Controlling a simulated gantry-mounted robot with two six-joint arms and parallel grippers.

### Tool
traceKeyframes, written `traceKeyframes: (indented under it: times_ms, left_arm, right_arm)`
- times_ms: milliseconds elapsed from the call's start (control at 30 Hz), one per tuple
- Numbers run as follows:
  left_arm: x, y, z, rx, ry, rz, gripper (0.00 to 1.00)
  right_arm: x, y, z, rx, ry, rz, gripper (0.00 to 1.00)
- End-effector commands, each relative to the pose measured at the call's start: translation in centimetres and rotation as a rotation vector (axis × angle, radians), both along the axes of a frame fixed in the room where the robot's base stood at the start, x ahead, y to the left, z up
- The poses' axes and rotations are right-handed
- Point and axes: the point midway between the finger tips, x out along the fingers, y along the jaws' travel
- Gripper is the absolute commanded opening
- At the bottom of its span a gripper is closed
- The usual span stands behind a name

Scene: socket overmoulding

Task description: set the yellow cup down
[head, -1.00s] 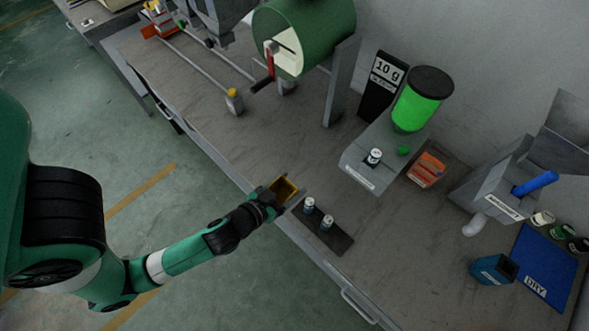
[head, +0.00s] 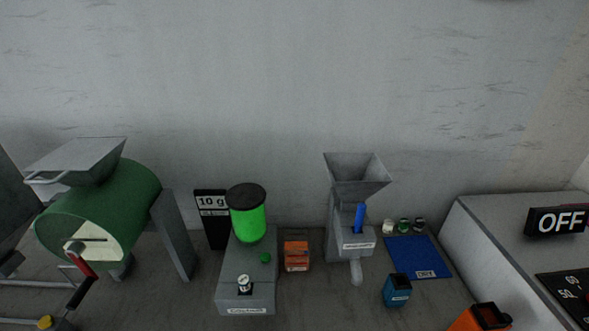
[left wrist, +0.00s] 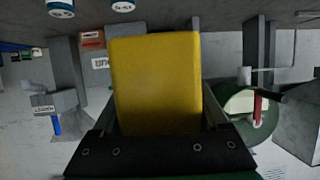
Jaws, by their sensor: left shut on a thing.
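The yellow cup (left wrist: 155,70) fills the middle of the left wrist view. My left gripper (left wrist: 160,100) is shut on it, with one dark finger along each side. The bench surface shows along the top of that view, which looks upside down. I cannot tell whether the cup touches the bench. Neither the cup nor any gripper shows in the current head view. My right gripper is in neither view.
Two small white-and-blue cans (left wrist: 60,8) (left wrist: 122,5) stand near the cup. The head view holds a green drum machine (head: 95,215), a green-canister dispenser (head: 248,215), an orange box (head: 296,256), a grey hopper (head: 355,175), a blue mat (head: 418,257) and a blue container (head: 397,290).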

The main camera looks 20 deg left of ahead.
Motion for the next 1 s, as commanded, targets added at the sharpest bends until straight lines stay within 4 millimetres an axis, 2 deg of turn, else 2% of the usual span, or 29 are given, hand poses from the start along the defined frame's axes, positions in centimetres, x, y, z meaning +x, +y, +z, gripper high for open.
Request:
traceKeyframes:
  times_ms: [100,200,400,500,533,767,1000]
  left_arm:
    - [3.1,-2.0,0.8,-0.002,-0.007,-0.081,0.24]
    - [4.9,-4.2,1.2,-0.003,-0.005,-0.199,0.24]
    - [6.1,-8.0,1.5,-0.002,-0.001,-0.429,0.24]
    - [6.0,-8.6,1.5,-0.003,-0.003,-0.503,0.24]
    - [6.0,-8.7,3.4,-0.001,-0.002,-0.506,0.24]
    - [5.8,-8.8,9.2,0.001,0.002,-0.506,0.24]
    - [5.3,-8.8,16.2,0.0,0.003,-0.505,0.24]
  right_arm:
    - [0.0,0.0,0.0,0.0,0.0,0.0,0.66]
    - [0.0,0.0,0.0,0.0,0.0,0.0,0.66]
    - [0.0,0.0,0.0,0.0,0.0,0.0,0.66]
    - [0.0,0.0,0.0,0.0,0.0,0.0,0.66]
    - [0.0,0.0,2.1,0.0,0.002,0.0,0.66]
    - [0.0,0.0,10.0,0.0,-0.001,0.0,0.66]
    - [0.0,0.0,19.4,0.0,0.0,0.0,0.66]
